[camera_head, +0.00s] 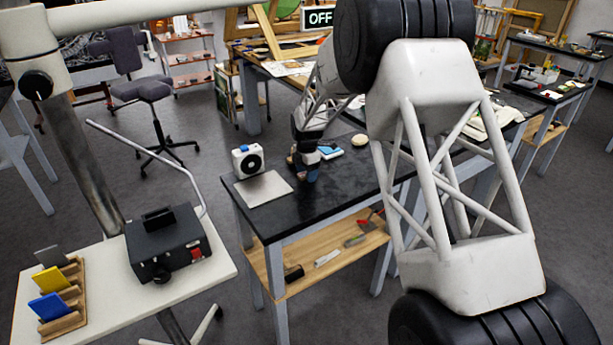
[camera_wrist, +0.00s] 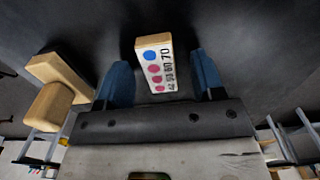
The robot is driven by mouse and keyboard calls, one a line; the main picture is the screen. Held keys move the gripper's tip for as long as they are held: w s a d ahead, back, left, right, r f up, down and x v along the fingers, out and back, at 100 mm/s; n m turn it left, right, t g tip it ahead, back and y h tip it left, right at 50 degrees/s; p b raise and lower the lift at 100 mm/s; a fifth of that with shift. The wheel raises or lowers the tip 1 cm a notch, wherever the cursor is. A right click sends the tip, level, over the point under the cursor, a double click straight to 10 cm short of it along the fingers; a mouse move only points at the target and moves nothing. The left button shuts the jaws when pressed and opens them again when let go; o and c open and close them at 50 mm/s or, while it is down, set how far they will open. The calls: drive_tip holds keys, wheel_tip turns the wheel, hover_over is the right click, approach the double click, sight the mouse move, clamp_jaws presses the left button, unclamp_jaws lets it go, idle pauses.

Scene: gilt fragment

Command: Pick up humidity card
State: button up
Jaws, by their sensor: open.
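The humidity card (camera_wrist: 154,64) shows in the wrist view as a small white piece with a wooden-coloured edge, blue and pink dots and printed numbers. It lies between the two blue fingers of my gripper (camera_wrist: 160,65), with a gap on each side. My gripper is open and not closed on the card. In the head view my gripper (camera_head: 308,170) is low over the black worktable (camera_head: 335,188). I cannot make out the card there.
A pale wooden piece (camera_wrist: 57,88) is left of the fingers in the wrist view. On the worktable are a white device with a round dark face (camera_head: 247,161), a grey plate (camera_head: 264,189), a light blue item (camera_head: 330,152) and a round beige item (camera_head: 360,140).

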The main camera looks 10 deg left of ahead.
drive_tip(key=shift+c, duration=0.4)
drive_tip(key=c, duration=0.9)
drive_tip(key=shift+r, duration=0.1)
drive_tip(key=shift+r, duration=0.8)
wheel_tip(320, 180, up, 2)
drive_tip(key=shift+s, duration=0.1)
drive_tip(key=s+d, duration=0.2)
drive_tip(key=s, duration=0.2)
drive_tip(key=s+d, duration=0.2)
drive_tip(key=s, duration=0.3)
drive_tip(key=s+d+r, duration=0.1)
drive_tip(key=s+d, duration=0.1)
drive_tip(key=s, duration=0.3)
drive_tip(key=shift+s+d+r, duration=0.1)
drive_tip(key=shift+s+d, duration=0.1)
drive_tip(key=shift+d, duration=0.05)
